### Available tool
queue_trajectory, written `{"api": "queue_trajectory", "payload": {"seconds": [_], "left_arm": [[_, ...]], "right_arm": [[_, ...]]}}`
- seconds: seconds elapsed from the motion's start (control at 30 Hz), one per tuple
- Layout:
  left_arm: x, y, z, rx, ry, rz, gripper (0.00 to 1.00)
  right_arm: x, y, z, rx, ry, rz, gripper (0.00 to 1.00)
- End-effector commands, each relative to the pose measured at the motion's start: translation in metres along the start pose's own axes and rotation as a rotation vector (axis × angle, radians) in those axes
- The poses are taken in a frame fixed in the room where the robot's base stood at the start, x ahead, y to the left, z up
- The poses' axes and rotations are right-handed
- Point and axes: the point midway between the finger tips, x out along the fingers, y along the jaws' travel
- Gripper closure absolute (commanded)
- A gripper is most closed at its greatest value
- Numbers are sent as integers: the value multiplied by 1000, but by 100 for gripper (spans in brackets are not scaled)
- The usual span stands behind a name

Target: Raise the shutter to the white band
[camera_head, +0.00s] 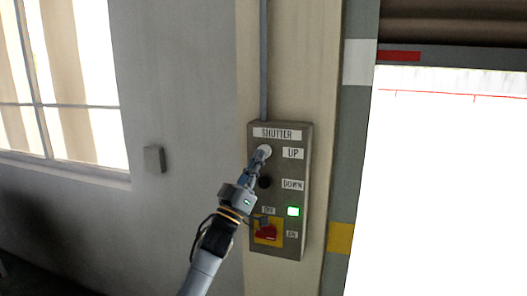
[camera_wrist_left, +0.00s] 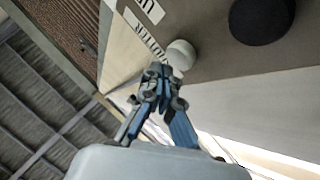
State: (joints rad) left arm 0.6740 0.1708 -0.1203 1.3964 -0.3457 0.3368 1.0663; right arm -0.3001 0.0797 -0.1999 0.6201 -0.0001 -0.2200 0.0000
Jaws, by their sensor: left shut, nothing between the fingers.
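The grey SHUTTER control box (camera_head: 301,166) is on the wall pillar. My left gripper (camera_head: 262,155) is shut and empty, with its tips at the white UP button (camera_head: 265,149). In the left wrist view, the closed fingertips (camera_wrist_left: 162,72) are right by the white button (camera_wrist_left: 181,53); I cannot tell if they press it. The brown shutter (camera_head: 450,30) is high in the doorway. Its bottom bar carries a red mark (camera_head: 399,56), which appears level with the white band (camera_head: 358,62) on the door post. My right gripper is not in view.
The black DOWN button (camera_head: 265,182) is just below UP. A green lamp (camera_head: 293,211) is lit, and a red rotary switch (camera_head: 267,233) sits lower on the box. A yellow band (camera_head: 341,238) is lower on the post. A small wall box (camera_head: 154,159) is left.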

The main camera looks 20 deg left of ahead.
Motion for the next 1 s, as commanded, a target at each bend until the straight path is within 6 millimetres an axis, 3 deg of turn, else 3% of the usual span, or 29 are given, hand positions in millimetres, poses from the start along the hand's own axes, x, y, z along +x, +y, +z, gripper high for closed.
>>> {"api": "queue_trajectory", "payload": {"seconds": [0.23,0.63,1.0], "left_arm": [[-2,2,-3,0,0,1,100],[-29,22,-23,0,-1,0,100],[-35,25,-25,0,0,0,100]], "right_arm": [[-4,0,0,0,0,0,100],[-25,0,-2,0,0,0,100],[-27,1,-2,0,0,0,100]]}}
